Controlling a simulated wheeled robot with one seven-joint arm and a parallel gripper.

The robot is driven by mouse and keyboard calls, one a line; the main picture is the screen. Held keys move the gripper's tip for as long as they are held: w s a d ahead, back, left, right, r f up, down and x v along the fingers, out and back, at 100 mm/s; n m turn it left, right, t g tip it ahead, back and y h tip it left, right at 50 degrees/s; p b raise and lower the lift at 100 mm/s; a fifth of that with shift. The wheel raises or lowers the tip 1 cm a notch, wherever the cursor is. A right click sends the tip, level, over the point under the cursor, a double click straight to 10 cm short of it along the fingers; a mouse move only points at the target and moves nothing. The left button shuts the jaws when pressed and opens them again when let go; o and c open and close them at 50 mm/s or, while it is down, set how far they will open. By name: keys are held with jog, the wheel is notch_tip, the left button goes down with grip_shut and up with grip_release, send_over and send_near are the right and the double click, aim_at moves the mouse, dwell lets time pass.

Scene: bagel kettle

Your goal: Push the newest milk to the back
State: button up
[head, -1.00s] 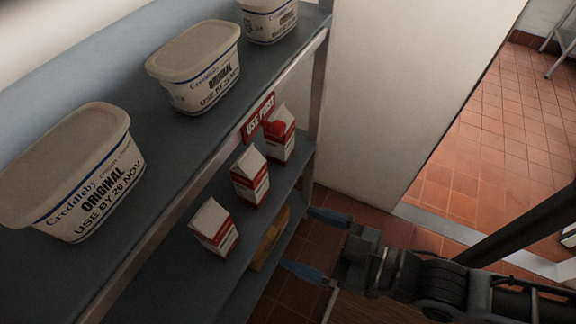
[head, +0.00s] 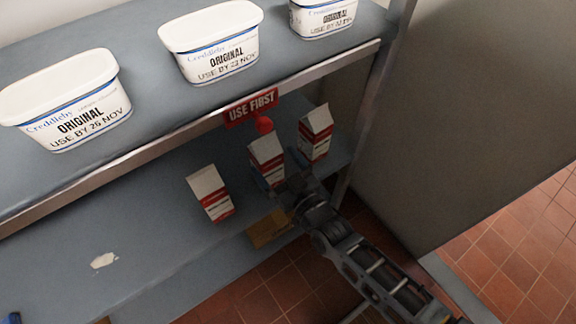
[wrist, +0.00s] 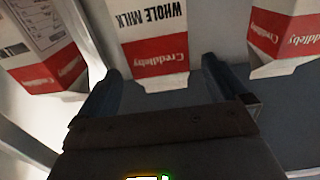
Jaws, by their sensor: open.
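Three red-and-white milk cartons stand on the lower shelf: a left carton (head: 210,193), a middle carton (head: 267,158) and a right carton (head: 314,133). No date on them is readable. My gripper (head: 280,168) is open at the middle carton's front, with one finger toward each side. In the wrist view, the middle carton (wrist: 154,45) appears upside down, reading "WHOLE MILK", between the finger ends of my gripper (wrist: 162,66). Contact cannot be told. The neighbouring cartons (wrist: 45,45) (wrist: 284,38) show outside the fingers.
A red "USE FIRST" sign (head: 251,108) hangs from the upper shelf edge above the cartons, with a round red piece (head: 264,125) below it. White tubs (head: 211,42) stand on the upper shelf. A yellowish box (head: 270,229) sits lower down.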

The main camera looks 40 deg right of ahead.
aim_at(261, 146)
jog(key=w, duration=0.7)
jog(key=shift+w, duration=0.15)
